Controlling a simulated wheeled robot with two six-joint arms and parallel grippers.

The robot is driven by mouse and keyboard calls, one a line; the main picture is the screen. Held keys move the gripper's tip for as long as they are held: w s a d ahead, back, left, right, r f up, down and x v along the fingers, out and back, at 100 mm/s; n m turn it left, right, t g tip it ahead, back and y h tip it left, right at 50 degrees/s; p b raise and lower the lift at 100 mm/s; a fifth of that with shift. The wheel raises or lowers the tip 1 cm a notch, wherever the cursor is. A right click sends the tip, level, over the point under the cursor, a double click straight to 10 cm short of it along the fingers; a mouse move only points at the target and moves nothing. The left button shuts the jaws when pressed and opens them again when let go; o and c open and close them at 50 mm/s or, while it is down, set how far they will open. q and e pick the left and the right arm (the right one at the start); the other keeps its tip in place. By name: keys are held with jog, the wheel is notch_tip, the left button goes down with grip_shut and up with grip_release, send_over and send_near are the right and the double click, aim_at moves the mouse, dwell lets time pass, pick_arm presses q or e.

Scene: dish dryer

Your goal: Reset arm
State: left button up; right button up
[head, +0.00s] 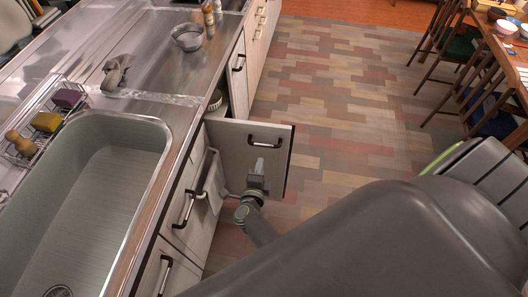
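My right gripper (259,164) is in front of the open cabinet door (231,146), a little below the door's dark handle (265,142). Its fingers point up and away in the picture and overlap the door panel. I cannot tell whether it touches the door or whether its fingers are apart. Nothing is seen held in it. Its forearm passes down behind the large dark part of my own body. My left gripper is not in view.
A sink (92,205) and steel counter (165,75) fill the left. A metal bowl (187,38) stands on the counter. A towel (215,182) hangs by the cabinet front. Stools and a table (505,55) stand at right. The tiled floor (340,80) between is clear.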

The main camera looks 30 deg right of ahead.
jog(key=s+f+n+g+y, duration=0.3)
jog(key=s+f+n+y, duration=0.6)
jog(key=s+f+n, duration=0.95)
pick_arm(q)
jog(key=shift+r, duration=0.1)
pick_arm(e)
jog(key=s+d+f+n+g, duration=0.2)
jog(key=s+f, duration=0.1)
jog(key=s, duration=0.4)
jog(key=s+d+f+n+g, duration=0.2)
jog(key=s+g, duration=0.1)
jog(key=s, duration=0.4)
jog(key=s+d+f+n+g, duration=0.2)
jog(key=s+f+g, duration=0.1)
jog(key=s, duration=0.5)
jog(key=shift+d+f+n, duration=0.35)
jog(key=shift+d, duration=0.05)
